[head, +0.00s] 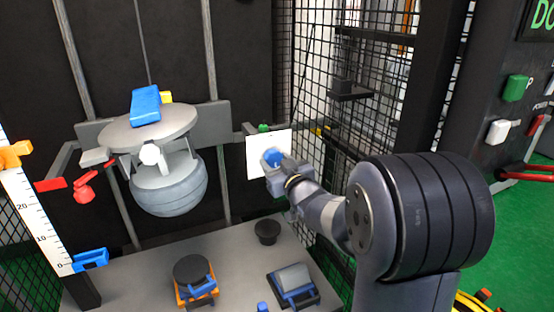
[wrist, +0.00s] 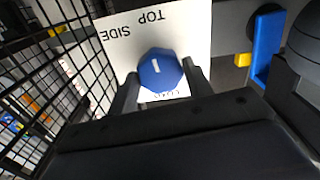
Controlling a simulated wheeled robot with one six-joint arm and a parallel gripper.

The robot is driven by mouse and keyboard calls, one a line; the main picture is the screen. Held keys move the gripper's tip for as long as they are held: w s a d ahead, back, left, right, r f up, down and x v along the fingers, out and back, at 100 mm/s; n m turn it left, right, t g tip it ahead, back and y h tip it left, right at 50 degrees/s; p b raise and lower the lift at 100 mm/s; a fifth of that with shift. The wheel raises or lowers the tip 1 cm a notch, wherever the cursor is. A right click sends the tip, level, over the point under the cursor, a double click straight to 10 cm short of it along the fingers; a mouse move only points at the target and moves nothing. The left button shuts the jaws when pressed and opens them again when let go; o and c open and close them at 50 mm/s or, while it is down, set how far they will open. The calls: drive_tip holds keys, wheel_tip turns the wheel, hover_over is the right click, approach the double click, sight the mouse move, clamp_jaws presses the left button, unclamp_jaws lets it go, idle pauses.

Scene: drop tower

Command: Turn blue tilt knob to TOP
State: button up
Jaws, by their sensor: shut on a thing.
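The blue tilt knob (head: 272,156) sits on a white plate (head: 257,145) on the tower frame. In the wrist view the knob (wrist: 161,75) is faceted and has a short white mark near its upper left. The plate (wrist: 190,35) reads TOP and SIDE, upside down, above the knob. The mark points toward the space around these words; I cannot tell exactly which. More lettering below the knob is partly hidden by my gripper. My gripper (head: 277,166) is at the knob, with one finger on either side, and it is shut on the knob in the wrist view (wrist: 163,88).
A round grey platform (head: 120,135) carrying a blue block (head: 145,104) stands to the left, above a grey rounded body (head: 170,190). A black mesh fence (head: 325,100) is close to the right of the plate. A grey bench (head: 235,280) below holds small fixtures.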

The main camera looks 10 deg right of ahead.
drive_tip(key=shift+f+m, duration=0.1)
drive_tip(key=shift+m, duration=0.6)
drive_tip(key=o, duration=1)
drive_tip(key=s, duration=0.3)
drive_tip(key=s+d, duration=0.1)
drive_tip(key=s, duration=0.3)
drive_tip(key=s+d+p, duration=0.1)
drive_tip(key=s, duration=0.2)
drive_tip(key=shift+s, duration=0.3)
drive_tip(key=shift+w, duration=0.1)
drive_tip(key=w, duration=0.3)
drive_tip(key=w+a, duration=0.1)
drive_tip(key=w, duration=0.3)
drive_tip(key=w+a, duration=0.1)
drive_tip(key=w, duration=0.2)
drive_tip(key=shift+w+b, duration=0.3)
drive_tip(key=shift+b, duration=0.05)
drive_tip(key=shift+s, duration=0.1)
